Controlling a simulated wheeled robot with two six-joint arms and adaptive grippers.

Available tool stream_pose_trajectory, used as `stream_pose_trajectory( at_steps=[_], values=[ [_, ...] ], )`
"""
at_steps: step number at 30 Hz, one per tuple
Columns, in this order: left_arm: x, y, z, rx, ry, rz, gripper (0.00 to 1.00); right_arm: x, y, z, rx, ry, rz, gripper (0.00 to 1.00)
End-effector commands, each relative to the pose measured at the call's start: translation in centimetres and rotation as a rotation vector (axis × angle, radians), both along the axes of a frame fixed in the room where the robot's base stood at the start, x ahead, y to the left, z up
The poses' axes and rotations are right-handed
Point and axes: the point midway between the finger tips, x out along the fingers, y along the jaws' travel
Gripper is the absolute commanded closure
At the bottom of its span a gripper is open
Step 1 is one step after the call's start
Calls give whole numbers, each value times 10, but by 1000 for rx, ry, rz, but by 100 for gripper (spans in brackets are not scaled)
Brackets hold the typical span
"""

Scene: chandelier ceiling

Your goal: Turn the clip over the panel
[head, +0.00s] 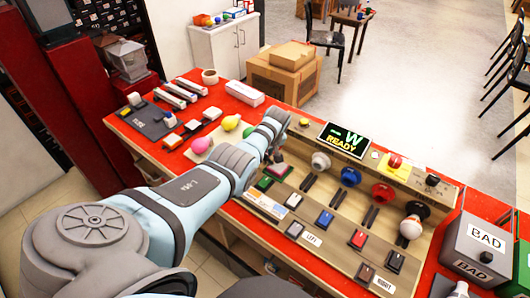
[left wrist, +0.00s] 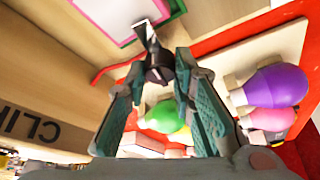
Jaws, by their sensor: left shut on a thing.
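My left gripper (left wrist: 160,78) is shut on a small dark clip (left wrist: 159,62), seen between the teal finger pads in the left wrist view. A pale, flat metal-like piece sticks up from the clip's dark round body. In the head view my left gripper (head: 276,150) is over the left end of the wooden panel (head: 330,182), and the clip cannot be made out there. The panel carries several coloured sockets and switches. In the left wrist view a label (left wrist: 30,127) reading "CLI" appears upside down on a wooden face. My right gripper is not in view.
Pink and yellow bulbs (head: 231,122) are left of my gripper. A grey "BAD" box (head: 478,244) stands at the right. Cardboard boxes (head: 284,75) are on the floor behind the red table (head: 180,147).

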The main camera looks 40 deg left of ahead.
Motion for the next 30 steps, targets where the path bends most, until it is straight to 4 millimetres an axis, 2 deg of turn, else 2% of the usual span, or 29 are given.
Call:
stream_pose_trajectory(
  at_steps=[1,9,27,28,30],
  values=[
    [2,0,-3,0,-4,27,100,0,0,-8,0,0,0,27],
    [2,-1,-2,0,-2,152,100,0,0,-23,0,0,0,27],
    [1,-1,0,-2,-1,192,100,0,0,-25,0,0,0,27],
    [1,-1,0,-2,-1,192,72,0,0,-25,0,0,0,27],
    [1,-1,0,-2,-1,192,61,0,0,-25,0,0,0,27]
  ],
)
